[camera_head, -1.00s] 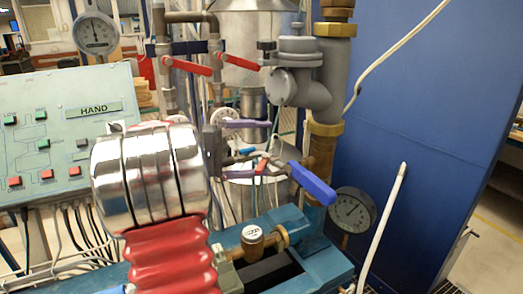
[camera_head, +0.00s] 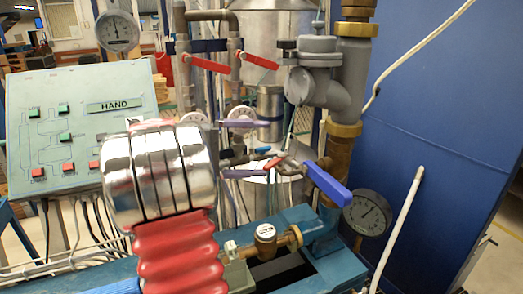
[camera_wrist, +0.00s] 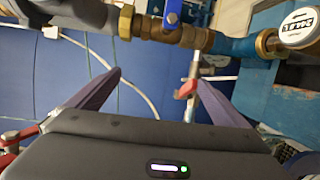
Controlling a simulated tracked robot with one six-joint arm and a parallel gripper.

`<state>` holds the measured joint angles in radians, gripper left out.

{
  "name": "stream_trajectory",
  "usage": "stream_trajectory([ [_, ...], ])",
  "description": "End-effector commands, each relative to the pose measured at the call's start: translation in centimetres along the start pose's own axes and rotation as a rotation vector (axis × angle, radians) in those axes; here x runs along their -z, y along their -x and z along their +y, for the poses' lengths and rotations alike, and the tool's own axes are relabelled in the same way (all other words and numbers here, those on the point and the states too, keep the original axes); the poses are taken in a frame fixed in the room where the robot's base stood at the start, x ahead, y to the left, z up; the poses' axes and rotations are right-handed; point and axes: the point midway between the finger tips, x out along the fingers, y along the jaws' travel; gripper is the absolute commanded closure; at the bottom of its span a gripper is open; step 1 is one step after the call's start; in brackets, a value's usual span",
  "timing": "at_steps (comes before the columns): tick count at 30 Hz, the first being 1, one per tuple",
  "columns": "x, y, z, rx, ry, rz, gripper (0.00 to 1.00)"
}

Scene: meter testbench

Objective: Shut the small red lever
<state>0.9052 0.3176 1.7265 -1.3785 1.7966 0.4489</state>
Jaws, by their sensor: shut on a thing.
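The small red lever (camera_head: 273,163) is on the pipework in the middle of the head view, left of a larger blue lever (camera_head: 328,183). In the wrist view the red lever (camera_wrist: 186,88) shows between my two purple-grey fingers, close to the right fingertip. My gripper (camera_wrist: 160,77) is shut on the red lever, though its fingers look well apart. Contact at the left finger is not clear. In the head view my gripper (camera_head: 268,148) reaches in from the left, with one finger above the red lever and one close beside it.
Two larger red handles (camera_head: 207,63) sit higher on the pipes. A pressure gauge (camera_head: 367,212) and brass fittings (camera_head: 345,130) are to the right, before a blue wall (camera_head: 430,110). A control panel (camera_head: 75,130) stands left. Pipes crowd the lever closely.

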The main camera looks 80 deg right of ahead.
Motion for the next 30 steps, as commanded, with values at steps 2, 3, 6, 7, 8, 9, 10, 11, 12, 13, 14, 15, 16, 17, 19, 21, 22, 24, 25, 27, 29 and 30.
stream_trajectory([
  [2,-0.1,0.6,0.6,-0.007,-0.012,0.001,0.19],
  [3,-0.1,0.8,0.6,-0.007,-0.012,0.001,0.2],
  [6,-0.1,1.2,0.6,-0.006,-0.012,0.001,0.2],
  [7,-0.1,1.4,0.6,-0.006,-0.012,0.001,0.21],
  [8,-0.1,1.5,0.6,-0.006,-0.012,0.001,0.21],
  [9,-0.1,1.7,0.5,-0.006,-0.012,0.002,0.21],
  [10,-0.1,1.9,0.5,-0.006,-0.012,0.002,0.21],
  [11,-0.1,2.0,0.5,-0.006,-0.012,0.002,0.22],
  [12,-0.1,2.3,0.5,-0.006,-0.012,0.002,0.23],
  [13,-0.1,2.4,0.5,-0.006,-0.012,0.002,0.41],
  [14,-0.1,2.5,0.4,-0.006,-0.012,0.002,0.62],
  [15,-0.1,2.7,0.3,-0.005,-0.01,0.001,0.72],
  [16,-0.1,2.8,0.3,-0.005,-0.009,0.001,0.72],
  [17,-0.1,3.0,0.2,-0.005,-0.008,0.001,0.72],
  [19,-0.1,3.3,0.1,-0.004,-0.007,0.001,0.72],
  [21,-0.1,3.6,0.0,-0.004,-0.005,0.001,0.72],
  [22,-0.1,3.8,0.0,-0.004,-0.005,0.001,0.72],
  [24,-0.1,4.1,-0.1,-0.004,-0.004,0.001,0.72],
  [25,-0.1,4.2,-0.1,-0.004,-0.003,0.001,0.72],
  [27,-0.1,4.6,-0.1,-0.003,-0.003,0.0,0.72],
  [29,-0.1,4.8,-0.2,-0.003,-0.003,0.001,0.72],
  [30,-0.1,5.0,-0.2,-0.002,-0.003,0.001,0.72],
])
